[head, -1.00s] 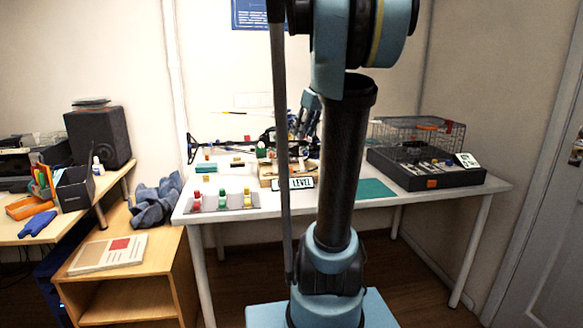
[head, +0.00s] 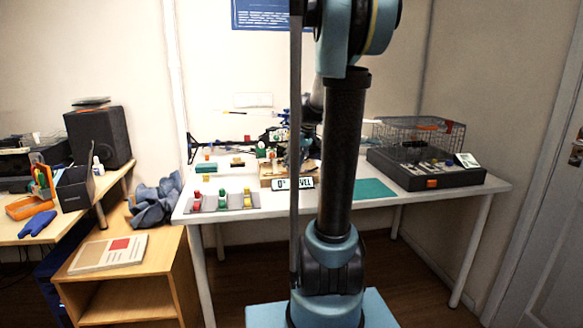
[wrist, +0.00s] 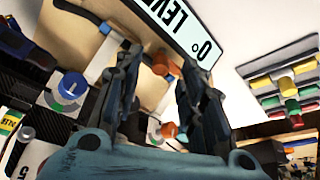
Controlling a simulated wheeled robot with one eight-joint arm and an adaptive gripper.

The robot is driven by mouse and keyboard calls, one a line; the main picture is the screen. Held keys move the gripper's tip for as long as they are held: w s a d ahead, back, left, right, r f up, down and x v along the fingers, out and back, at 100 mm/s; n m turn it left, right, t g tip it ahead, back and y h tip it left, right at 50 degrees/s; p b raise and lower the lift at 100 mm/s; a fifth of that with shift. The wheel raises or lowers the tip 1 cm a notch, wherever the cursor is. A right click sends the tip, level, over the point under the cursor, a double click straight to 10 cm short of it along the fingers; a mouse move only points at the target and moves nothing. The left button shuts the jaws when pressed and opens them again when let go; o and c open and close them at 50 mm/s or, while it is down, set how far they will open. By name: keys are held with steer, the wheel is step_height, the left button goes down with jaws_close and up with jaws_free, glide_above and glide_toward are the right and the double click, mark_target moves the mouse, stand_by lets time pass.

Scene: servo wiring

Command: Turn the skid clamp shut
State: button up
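My gripper (wrist: 160,65) is open in the wrist view, its two dark fingers apart and pointing at a wooden stand (wrist: 75,35). An orange-tipped part (wrist: 168,130) and a white block show between the fingers, lower down. A blue round knob (wrist: 72,86) on a white mount is left of the left finger. I cannot tell for certain which part is the skid clamp, or whether the fingers touch anything. In the head view, the wooden stand (head: 268,171) sits on the white table, and the gripper is mostly hidden behind my arm.
A "0° LEVEL" sign (head: 293,183) stands before the stand. A grey tray (head: 210,207) with red, green and yellow parts is at front left. A green mat (head: 373,189) lies to the right. A wire cage (head: 425,140) on a dark base is at far right.

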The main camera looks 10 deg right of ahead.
steer(key=shift+x, duration=0.8)
jaws_close()
steer(key=shift+m, duration=0.4)
steer(key=m, duration=0.1)
steer(key=m+h, duration=0.1)
steer(key=shift+a+m+t, duration=0.2)
steer(key=shift+m+t, duration=0.1)
steer(key=shift+m, duration=0.1)
steer(key=shift+a+m+h, duration=0.15)
steer(key=shift+m+h, duration=0.65)
steer(key=shift+m, duration=1.1)
